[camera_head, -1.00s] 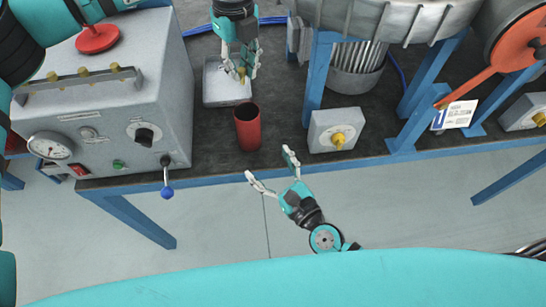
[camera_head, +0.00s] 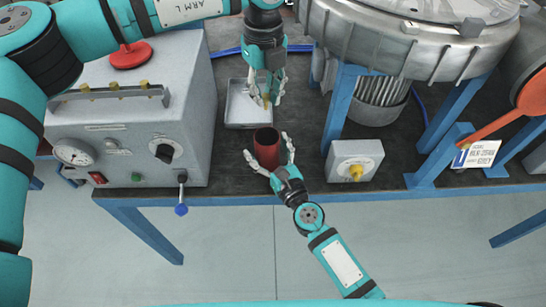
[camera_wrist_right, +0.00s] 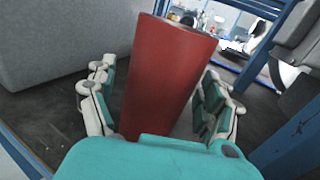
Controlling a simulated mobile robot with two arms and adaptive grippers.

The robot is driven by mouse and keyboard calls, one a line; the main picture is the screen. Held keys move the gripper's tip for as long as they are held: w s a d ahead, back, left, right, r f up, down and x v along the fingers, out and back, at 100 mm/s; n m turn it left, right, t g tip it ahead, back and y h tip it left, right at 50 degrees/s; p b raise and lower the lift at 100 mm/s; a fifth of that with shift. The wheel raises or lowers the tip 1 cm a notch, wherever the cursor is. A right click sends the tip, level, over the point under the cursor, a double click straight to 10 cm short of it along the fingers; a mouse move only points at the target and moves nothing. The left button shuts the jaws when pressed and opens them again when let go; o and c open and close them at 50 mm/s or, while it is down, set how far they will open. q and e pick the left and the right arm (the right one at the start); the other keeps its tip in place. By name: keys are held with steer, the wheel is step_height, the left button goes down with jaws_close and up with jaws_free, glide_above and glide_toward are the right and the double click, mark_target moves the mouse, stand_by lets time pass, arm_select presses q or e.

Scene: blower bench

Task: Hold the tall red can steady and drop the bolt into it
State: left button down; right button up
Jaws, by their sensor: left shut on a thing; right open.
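The tall red can (camera_head: 266,142) stands upright and open-topped near the front edge of the bench. My right gripper (camera_head: 268,152) is open with one finger on each side of the can. In the right wrist view the can (camera_wrist_right: 165,70) rises between the spread fingers, with a gap visible on the right side. My left gripper (camera_head: 269,98) points down just behind the can and is shut on the small brass-coloured bolt (camera_head: 265,100). The bolt shows at its fingertips, in front of the tray. The can's inside bottom is hidden.
A shallow grey tray (camera_head: 236,112) lies behind the can. A grey control box (camera_head: 130,130) with a gauge and a lever stands left. A small box with a yellow knob (camera_head: 355,161) stands right. The blower (camera_head: 400,40) on blue legs fills the back right.

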steer(key=shift+w, duration=0.1)
steer(key=c, duration=1.3)
steer(key=shift+o, duration=0.2)
arm_select(q)
steer(key=shift+f, duration=0.15)
steer(key=shift+f, duration=2.2)
steer(key=c, duration=1.2)
jaws_free()
